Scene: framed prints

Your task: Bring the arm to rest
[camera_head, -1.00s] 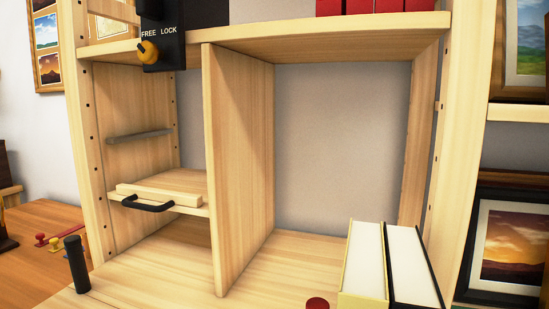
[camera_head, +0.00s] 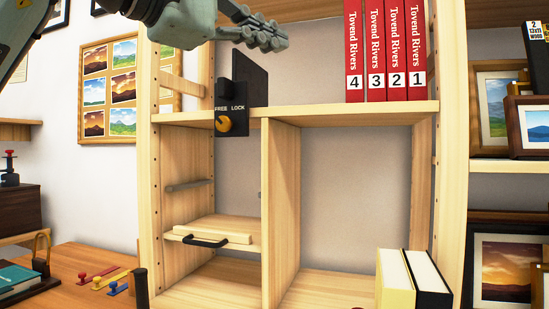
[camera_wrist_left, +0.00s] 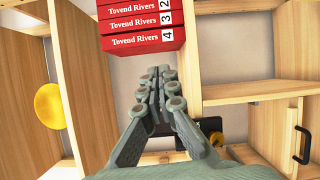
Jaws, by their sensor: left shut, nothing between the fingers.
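My left gripper (camera_head: 262,32) comes in from the upper left in the head view and is shut and empty. It is in front of the upper shelf bay, above the black FREE/LOCK plate (camera_head: 229,95) with its yellow knob (camera_head: 223,124). In the left wrist view its closed fingers (camera_wrist_left: 160,92) point toward the red books (camera_wrist_left: 138,24), apart from them. My right gripper does not show.
Red numbered books (camera_head: 390,50) stand on the upper shelf (camera_head: 350,113). Below are a small drawer with a black handle (camera_head: 205,242) and two pale books (camera_head: 412,278). Framed prints (camera_head: 108,90) hang at left. The lower right bay is mostly free.

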